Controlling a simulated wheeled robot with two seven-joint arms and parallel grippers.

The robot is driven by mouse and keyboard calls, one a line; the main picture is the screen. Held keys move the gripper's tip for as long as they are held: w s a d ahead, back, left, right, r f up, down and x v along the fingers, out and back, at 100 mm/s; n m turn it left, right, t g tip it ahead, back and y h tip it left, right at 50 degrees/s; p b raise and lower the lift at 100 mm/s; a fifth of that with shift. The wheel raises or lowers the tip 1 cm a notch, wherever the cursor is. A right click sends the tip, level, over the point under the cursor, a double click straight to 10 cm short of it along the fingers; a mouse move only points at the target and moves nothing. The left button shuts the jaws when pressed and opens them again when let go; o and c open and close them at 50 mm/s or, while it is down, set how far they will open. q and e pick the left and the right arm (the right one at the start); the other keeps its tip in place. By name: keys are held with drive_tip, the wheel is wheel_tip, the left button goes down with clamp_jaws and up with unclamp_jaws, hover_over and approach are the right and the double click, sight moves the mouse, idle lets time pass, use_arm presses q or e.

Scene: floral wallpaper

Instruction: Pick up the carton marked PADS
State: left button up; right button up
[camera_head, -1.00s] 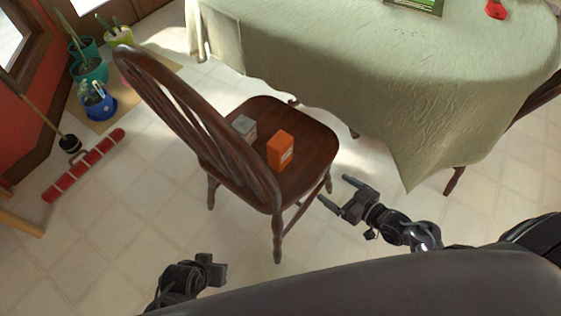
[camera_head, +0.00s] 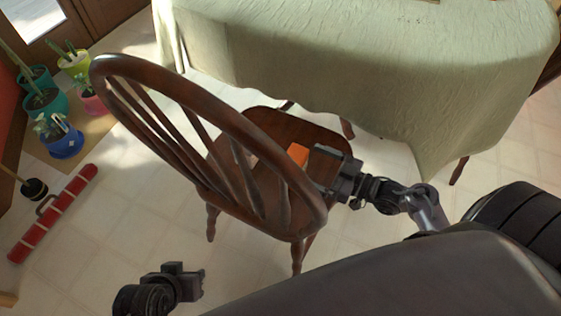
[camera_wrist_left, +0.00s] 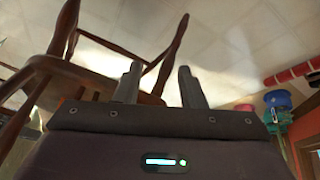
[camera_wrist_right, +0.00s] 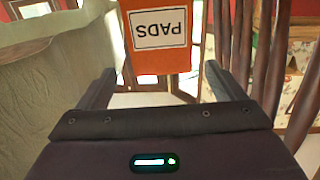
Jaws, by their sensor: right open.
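The orange carton (camera_head: 298,154) is on the wooden chair's seat, partly hidden by my right gripper and the chair back in the head view. In the right wrist view the carton (camera_wrist_right: 160,63) shows its white PADS label upside down. My right gripper (camera_head: 322,172) is open beside the carton. In the right wrist view the carton lies ahead, between the lines of the two spread fingers, with no visible grip on it. My left gripper (camera_head: 202,282) is low at the front left; its fingers stand apart and empty in the left wrist view (camera_wrist_left: 160,78).
The chair's spindled back (camera_head: 250,125) rises close to the right gripper. A cloth-covered table (camera_head: 360,70) stands behind the seat. A red case (camera_head: 52,215) and potted plants (camera_head: 45,102) are at left. Tiled floor is open at lower left.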

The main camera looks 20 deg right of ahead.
use_arm(q)
drive_tip(key=shift+w+d+t+h+b, duration=0.2)
drive_tip(key=shift+d+t+b, duration=0.1)
drive_tip(key=shift+d+b, duration=0.15)
drive_tip(key=shift+w+d+t+h+b, duration=0.1)
drive_tip(key=shift+d+t+h+b, duration=0.15)
drive_tip(key=shift+d, duration=0.2)
use_arm(e)
drive_tip(key=x, duration=0.7)
drive_tip(key=shift+w+a+f, duration=0.15)
drive_tip(key=shift+a, duration=0.2)
drive_tip(key=shift+c, duration=0.4)
drive_tip(key=c, duration=1.1)
drive_tip(key=shift+o, duration=0.2)
